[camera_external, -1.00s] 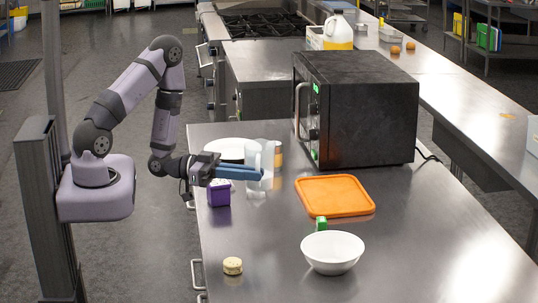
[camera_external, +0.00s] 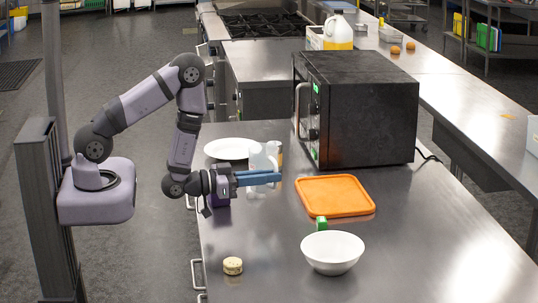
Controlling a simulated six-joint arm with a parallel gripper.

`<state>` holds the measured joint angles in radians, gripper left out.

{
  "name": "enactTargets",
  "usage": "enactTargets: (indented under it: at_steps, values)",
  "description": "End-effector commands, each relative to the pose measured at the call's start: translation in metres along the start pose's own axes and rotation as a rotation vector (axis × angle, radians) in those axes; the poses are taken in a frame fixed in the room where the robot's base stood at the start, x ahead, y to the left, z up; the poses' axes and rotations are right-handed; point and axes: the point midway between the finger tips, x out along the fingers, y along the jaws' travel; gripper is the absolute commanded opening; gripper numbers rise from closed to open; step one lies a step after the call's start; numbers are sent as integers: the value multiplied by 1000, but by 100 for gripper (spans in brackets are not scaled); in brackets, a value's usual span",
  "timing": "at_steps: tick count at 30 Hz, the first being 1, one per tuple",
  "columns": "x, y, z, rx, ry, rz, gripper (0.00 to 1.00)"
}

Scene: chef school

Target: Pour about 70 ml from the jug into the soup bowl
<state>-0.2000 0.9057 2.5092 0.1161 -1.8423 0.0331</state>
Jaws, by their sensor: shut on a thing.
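The jug (camera_external: 257,159) is pale and translucent, and it stands out above and below my fingers at the left of the steel table. My gripper (camera_external: 262,178) is shut on it, with its blue fingers across the jug's body. The jug looks upright; I cannot tell whether its base touches the table, and its liquid level is not clear. The white soup bowl (camera_external: 332,258) stands at the front of the table, to the right of and nearer than the jug. Its inside looks empty.
A green block (camera_external: 321,224) sits just behind the bowl, near an orange tray (camera_external: 335,196). A white plate (camera_external: 228,148), a black oven (camera_external: 365,110) and a round biscuit-like thing (camera_external: 233,266) stand around.

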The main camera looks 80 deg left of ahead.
Motion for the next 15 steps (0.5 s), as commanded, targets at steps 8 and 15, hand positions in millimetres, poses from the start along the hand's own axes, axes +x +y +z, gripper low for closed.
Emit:
enactTargets:
  at_steps: [8, 15]
  values:
    - [25, 72, 23, 0, 12, 138, 0]
    - [44, 108, 23, 1, 13, 243, 0]
